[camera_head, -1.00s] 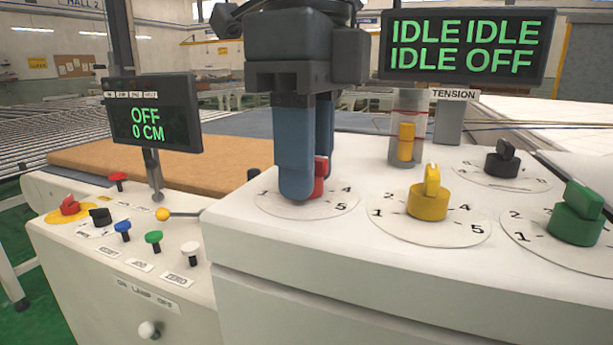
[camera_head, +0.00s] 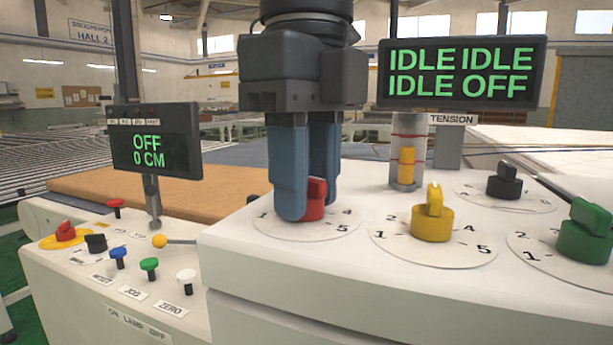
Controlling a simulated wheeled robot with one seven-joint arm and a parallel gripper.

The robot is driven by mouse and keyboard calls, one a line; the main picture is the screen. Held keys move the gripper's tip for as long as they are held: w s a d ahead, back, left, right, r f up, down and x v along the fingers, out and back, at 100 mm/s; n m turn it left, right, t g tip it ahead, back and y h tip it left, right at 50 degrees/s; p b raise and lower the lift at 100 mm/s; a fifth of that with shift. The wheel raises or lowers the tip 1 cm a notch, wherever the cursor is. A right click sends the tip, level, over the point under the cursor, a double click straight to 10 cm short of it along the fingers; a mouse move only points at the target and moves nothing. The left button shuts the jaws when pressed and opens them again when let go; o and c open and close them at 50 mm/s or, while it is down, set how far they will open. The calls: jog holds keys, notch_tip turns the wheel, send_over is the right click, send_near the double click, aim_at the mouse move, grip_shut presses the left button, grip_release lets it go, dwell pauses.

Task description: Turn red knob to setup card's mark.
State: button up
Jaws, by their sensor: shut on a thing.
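The red knob (camera_head: 317,198) stands on a white numbered dial (camera_head: 343,228) at the left of the white console top. My gripper (camera_head: 304,205) comes down from above with its two blue fingers around the knob and is shut on it. The near finger hides the knob's left part and some of the dial's numbers; 1, 4 and 5 show. Where the knob points cannot be told. No setup card can be made out in view.
A yellow knob (camera_head: 432,222), a black knob (camera_head: 505,182) and a green knob (camera_head: 585,238) stand on dials to the right. A display (camera_head: 462,72) reads IDLE IDLE, IDLE OFF. A lower panel at left holds several buttons and a display (camera_head: 154,140) reading OFF, 0 CM.

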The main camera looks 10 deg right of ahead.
jog(key=o, duration=1.1)
jog(key=shift+c, duration=0.2)
jog(key=shift+r, duration=0.1)
notch_tip(320, 180, up, 8)
jog(key=shift+f+p, duration=0.2)
jog(key=shift+p, duration=0.2)
